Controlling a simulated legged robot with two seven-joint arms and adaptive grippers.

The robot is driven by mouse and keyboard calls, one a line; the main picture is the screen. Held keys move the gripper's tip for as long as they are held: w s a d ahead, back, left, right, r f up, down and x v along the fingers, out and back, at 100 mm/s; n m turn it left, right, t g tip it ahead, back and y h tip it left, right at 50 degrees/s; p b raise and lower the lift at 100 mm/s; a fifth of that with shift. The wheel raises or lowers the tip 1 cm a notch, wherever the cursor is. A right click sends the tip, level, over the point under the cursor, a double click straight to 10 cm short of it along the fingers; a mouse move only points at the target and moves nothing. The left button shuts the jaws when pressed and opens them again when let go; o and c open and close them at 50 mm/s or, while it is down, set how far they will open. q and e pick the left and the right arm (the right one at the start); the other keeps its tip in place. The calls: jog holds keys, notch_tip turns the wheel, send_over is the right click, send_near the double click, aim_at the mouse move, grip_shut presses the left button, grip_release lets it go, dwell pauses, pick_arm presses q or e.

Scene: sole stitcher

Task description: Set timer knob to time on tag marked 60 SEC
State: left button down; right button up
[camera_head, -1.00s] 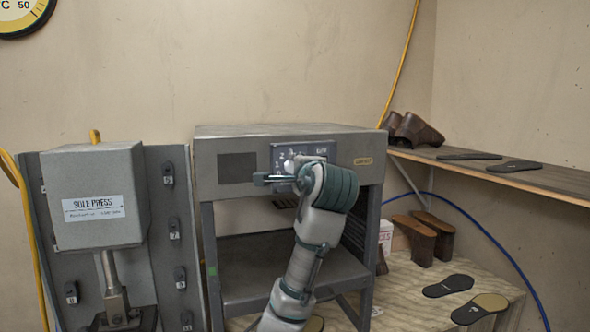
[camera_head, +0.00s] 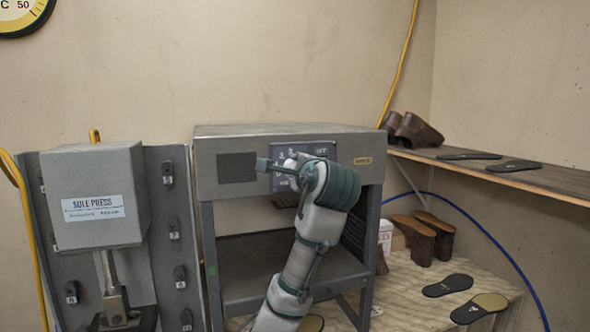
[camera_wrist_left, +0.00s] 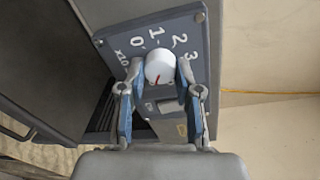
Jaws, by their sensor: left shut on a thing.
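The timer knob (camera_wrist_left: 160,68) is a white round knob with a red pointer line, on a dark dial panel (camera_wrist_left: 119,44) with white figures 0, 1, 2 and 3 in the left wrist view. My left gripper (camera_wrist_left: 160,82) is shut on the knob, one finger on each side. In the head view the dial panel (camera_head: 322,149) sits on the front of a grey machine (camera_head: 225,180), and my left gripper (camera_head: 280,170) is at it, with the arm hiding the knob. A tag reading 60 SEC cannot be made out. My right gripper does not show.
A sole press (camera_head: 95,195) stands left of the machine. A wooden shelf (camera_head: 545,178) with brown shoes (camera_head: 412,131) and dark soles is at right. Below it, a wooden table (camera_head: 405,290) holds more soles and shoe forms. A yellow cable (camera_head: 404,50) runs up the wall.

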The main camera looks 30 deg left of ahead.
pick_arm(q)
jog(key=c, duration=0.9)
grip_release()
jog(key=shift+w+f, duration=0.15)
jog(key=shift+f, duration=0.15)
jog(key=shift+c, duration=0.2)
jog(key=shift+o, duration=0.8)
jog(key=shift+w, duration=0.2)
jog(key=shift+d+r, duration=0.1)
jog(key=f+v, duration=0.1)
jog(key=v, duration=1.1)
jog(key=shift+r, duration=0.4)
jog(key=shift+w, duration=0.15)
